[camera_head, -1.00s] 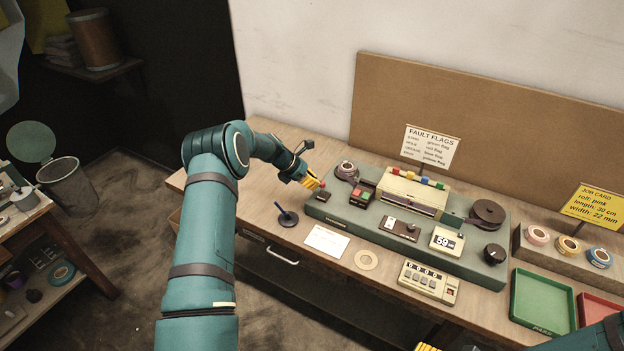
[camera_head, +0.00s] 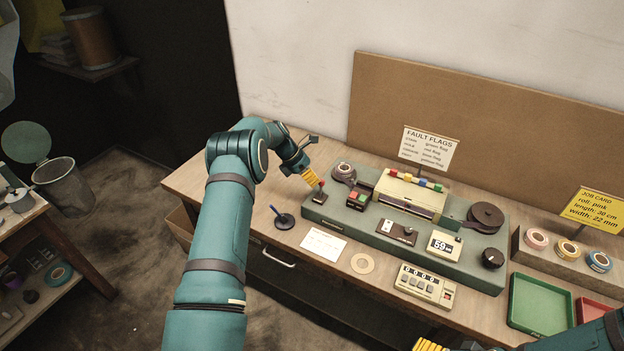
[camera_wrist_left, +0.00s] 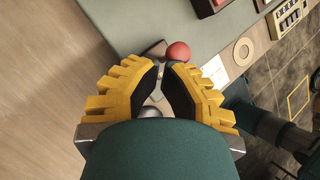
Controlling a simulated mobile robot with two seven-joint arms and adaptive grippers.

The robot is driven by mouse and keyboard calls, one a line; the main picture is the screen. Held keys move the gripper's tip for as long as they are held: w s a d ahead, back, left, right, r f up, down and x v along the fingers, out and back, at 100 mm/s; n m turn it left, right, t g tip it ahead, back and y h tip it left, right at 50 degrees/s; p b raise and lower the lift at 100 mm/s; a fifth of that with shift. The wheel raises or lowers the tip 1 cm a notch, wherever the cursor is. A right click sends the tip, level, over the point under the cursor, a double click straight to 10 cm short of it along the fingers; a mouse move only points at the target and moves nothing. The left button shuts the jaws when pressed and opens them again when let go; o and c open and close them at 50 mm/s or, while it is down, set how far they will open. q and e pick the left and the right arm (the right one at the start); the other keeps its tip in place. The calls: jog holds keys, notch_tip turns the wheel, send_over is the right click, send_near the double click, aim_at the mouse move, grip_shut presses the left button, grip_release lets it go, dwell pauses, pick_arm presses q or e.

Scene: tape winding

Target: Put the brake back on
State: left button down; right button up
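The brake appears to be a small lever with a red knob (camera_head: 321,184) on a dark base at the left end of the green-grey machine bed (camera_head: 352,232). Its stick looks close to upright. My left gripper (camera_head: 314,182) is beside the knob on its left.
A blue-handled stand (camera_head: 284,219) is on the table left of the bed. A white card (camera_head: 323,243) and a cream ring (camera_head: 362,263) lie in front. The red and green button box (camera_head: 358,197) is right of the lever. The table's left end is clear.

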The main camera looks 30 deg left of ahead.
pick_arm(q)
jog(key=shift+w, duration=0.2)
pick_arm(e)
jog(key=shift+w+f, duration=0.1)
jog(key=shift+w, duration=0.1)
pick_arm(q)
jog(key=shift+s+r, duration=0.15)
pick_arm(e)
jog(key=shift+s, duration=0.15)
pick_arm(q)
jog(key=shift+r+p, duration=0.35)
jog(key=shift+r, duration=0.3)
pick_arm(e)
jog(key=shift+r, duration=0.4)
